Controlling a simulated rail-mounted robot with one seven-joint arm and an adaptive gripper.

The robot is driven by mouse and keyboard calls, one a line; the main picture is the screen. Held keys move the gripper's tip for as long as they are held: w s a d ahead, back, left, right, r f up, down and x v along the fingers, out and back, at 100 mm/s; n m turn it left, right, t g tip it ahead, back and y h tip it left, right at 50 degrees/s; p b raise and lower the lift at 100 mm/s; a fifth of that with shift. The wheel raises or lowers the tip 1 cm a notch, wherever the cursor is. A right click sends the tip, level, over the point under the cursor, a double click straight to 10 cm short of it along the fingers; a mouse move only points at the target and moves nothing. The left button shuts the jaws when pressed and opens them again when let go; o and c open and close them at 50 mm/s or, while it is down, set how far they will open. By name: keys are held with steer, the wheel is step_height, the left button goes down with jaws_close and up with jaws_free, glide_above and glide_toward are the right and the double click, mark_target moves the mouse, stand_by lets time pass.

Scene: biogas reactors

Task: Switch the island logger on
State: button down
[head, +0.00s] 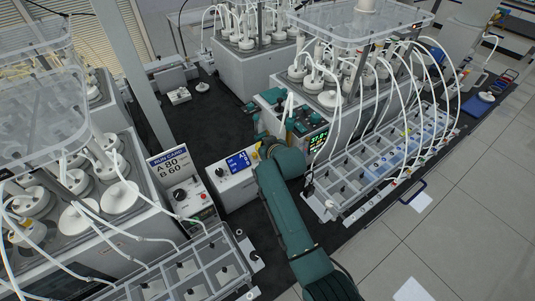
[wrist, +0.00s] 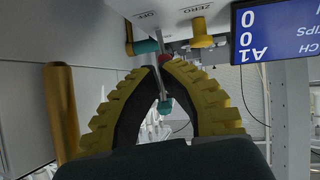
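The island logger (head: 232,184) is a white box with a lit blue display, standing between the reactor blocks in the head view. In the wrist view its display (wrist: 278,30) appears upside down, reading "A1" and zeros. Beside it are a yellow knob (wrist: 201,34) labelled ZERO and a thin metal toggle lever (wrist: 165,104) with a teal tip, near the OFF label. My gripper (wrist: 164,67) has its two yellow-and-black fingers drawn together around the lever, whose tip shows between them. In the head view my arm hides the logger's right part.
A green-display unit (head: 305,132) is behind my arm. Tube racks (head: 345,173) and reactors crowd both sides; dark bench surface (head: 205,115) is clear behind the logger.

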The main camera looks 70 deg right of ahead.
steer(key=shift+r+p, duration=0.75)
steer(key=shift+r, duration=0.1)
steer(key=shift+s+a+r+p, duration=0.25)
steer(key=shift+r+p, duration=0.15)
steer(key=shift+p, duration=0.3)
steer(key=p+v, duration=0.4)
steer(key=v, duration=0.9)
steer(key=shift+w+r, duration=0.25)
steer(key=shift+r, duration=0.15)
steer(key=shift+d, duration=0.1)
